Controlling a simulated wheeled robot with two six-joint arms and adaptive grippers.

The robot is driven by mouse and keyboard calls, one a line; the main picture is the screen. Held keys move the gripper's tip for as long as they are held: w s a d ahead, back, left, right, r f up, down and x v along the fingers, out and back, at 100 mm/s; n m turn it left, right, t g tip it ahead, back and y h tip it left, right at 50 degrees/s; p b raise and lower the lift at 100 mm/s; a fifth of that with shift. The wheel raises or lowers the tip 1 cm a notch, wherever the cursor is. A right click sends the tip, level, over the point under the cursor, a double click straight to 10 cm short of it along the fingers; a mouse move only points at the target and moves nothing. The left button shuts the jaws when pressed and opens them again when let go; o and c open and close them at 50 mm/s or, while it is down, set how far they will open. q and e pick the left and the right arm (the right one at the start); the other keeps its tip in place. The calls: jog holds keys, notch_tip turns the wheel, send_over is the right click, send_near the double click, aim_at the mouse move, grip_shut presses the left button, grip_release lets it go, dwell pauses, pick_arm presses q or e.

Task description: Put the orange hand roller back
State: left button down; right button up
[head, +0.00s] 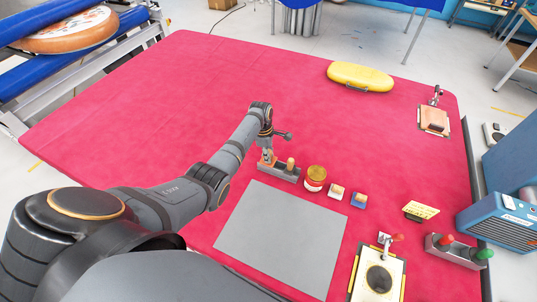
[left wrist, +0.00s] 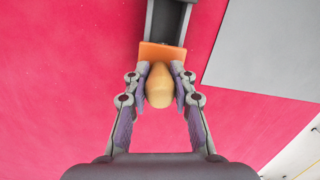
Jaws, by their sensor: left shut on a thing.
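My left gripper (head: 268,153) is shut on the wooden handle of the orange hand roller (head: 266,161). In the left wrist view the pale handle sits between the two fingertips (left wrist: 160,88), with the roller's orange part (left wrist: 162,54) just beyond them. The grey rack (head: 277,172) stands on the red table right at the roller; in the left wrist view its dark inside (left wrist: 167,22) shows past the orange part. Whether the roller rests in the rack or hangs just over its left end, I cannot tell. Another wooden handle (head: 291,163) stands upright at the rack's right end. My right gripper is not in view.
A grey mat (head: 281,235) lies in front of the rack. A yellow-lidded jar (head: 315,178) and two small blocks (head: 336,191) stand to its right. A holder with red and green handles (head: 456,249) is at the right edge. The table's left and back are mostly clear.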

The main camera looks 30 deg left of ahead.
pick_arm(q)
jog(key=shift+f, duration=0.35)
dwell(0.7)
jog(key=c, duration=0.6)
grip_release()
jog(key=shift+o, duration=0.2)
notch_tip(320, 180, up, 6)
jog(key=p, duration=0.6)
jog(key=shift+p, duration=0.3)
dwell(0.3)
